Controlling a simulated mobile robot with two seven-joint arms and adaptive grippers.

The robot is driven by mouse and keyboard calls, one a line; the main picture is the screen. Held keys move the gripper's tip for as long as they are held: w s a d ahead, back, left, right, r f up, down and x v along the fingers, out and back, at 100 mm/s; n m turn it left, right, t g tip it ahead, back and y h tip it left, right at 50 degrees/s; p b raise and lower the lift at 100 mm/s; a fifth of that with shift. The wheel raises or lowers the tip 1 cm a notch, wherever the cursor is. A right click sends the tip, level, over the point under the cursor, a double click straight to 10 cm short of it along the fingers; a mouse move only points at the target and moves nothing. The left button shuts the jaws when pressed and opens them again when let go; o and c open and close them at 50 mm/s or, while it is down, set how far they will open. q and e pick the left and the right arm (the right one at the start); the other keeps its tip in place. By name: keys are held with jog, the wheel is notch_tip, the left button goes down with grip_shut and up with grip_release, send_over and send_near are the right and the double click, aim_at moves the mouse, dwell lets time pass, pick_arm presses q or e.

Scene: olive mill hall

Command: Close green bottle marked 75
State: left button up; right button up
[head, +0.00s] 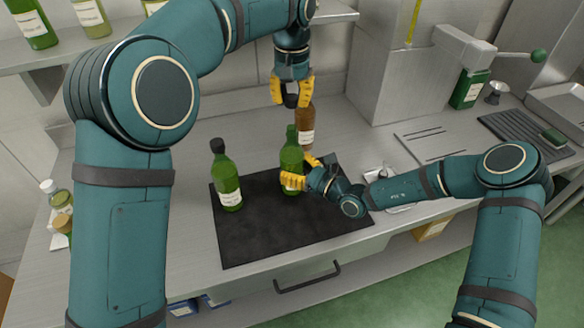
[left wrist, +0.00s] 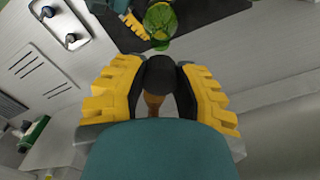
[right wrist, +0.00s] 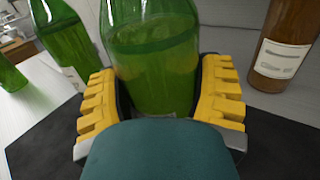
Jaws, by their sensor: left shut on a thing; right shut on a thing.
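A green bottle (head: 291,158) stands upright on the black mat (head: 262,238). Its neck shows no stopper. My right gripper (head: 300,172) is shut around its body; the right wrist view shows the glass (right wrist: 152,65) between the yellow fingers. My left gripper (head: 292,92) is higher, above and apart from this bottle. It is shut on a dark stopper (left wrist: 160,72). A brown part shows below the stopper; I cannot tell whether it is cork or the brown bottle behind. The left wrist view shows the green bottle (left wrist: 160,22) beyond the fingers. The number 75 is not legible.
Another green bottle (head: 226,178) with a dark top stands on the mat's left. A brown bottle (head: 306,130) stands behind the held bottle, close below my left gripper. A shelf with bottles is at upper left. Bare mat lies in front.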

aim_at(292, 127)
pick_arm(q)
jog(key=shift+f, duration=2.5)
jog(key=shift+f, duration=0.9)
jog(key=shift+f, duration=0.55)
